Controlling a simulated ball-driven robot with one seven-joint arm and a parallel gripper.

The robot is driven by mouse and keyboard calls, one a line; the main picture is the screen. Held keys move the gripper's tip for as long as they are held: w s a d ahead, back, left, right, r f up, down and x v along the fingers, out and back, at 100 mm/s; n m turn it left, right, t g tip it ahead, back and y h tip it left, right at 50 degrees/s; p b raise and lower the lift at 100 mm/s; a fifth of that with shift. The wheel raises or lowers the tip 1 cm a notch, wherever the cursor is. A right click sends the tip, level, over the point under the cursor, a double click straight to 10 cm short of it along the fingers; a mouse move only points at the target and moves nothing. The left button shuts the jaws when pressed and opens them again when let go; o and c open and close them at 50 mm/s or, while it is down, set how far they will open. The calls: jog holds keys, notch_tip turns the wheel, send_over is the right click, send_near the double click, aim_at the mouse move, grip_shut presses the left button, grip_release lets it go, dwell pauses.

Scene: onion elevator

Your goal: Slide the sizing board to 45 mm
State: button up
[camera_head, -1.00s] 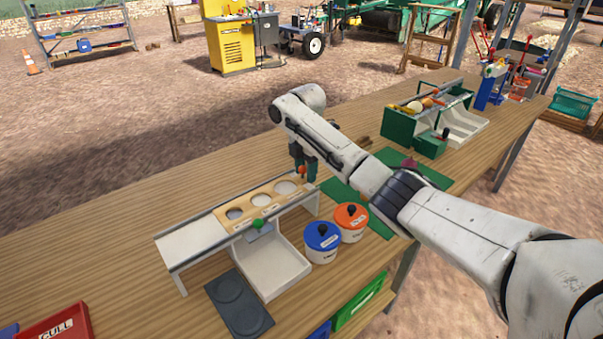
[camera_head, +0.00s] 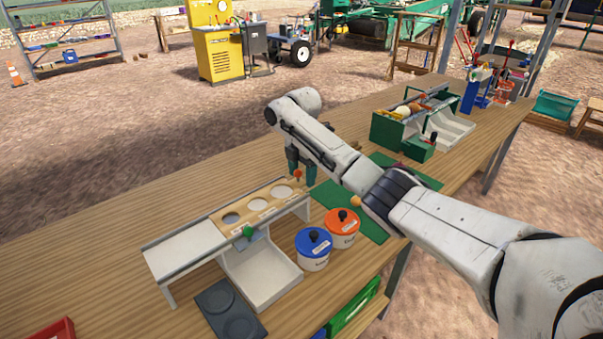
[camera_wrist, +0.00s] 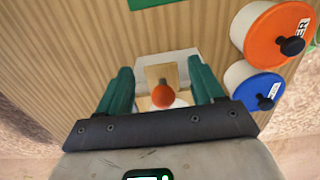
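The sizing board (camera_head: 248,211) is a tan wooden strip with several round holes. It lies on a raised pale metal chute (camera_head: 185,245) on the table. An orange ball knob (camera_head: 297,174) stands at its right end, and it also shows in the wrist view (camera_wrist: 163,95). My gripper (camera_head: 301,168) is at that end of the board. In the wrist view, my gripper's (camera_wrist: 162,84) two green fingers are spread apart. The knob shows between them, with gaps on both sides. The board's size labels are too small to read.
A green-knobbed gate (camera_head: 248,232) stands above a white tray (camera_head: 262,280). Blue-lidded (camera_head: 313,247) and orange-lidded (camera_head: 342,226) pots stand close by on the right. A dark scale (camera_head: 230,310) lies in front. The table behind the chute is clear.

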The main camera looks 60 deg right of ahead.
jog(key=shift+o, duration=0.3)
notch_tip(320, 180, up, 6)
jog(key=p, duration=0.5)
jog(key=shift+a+p, duration=0.1)
jog(key=shift+p, duration=0.3)
dwell(0.7)
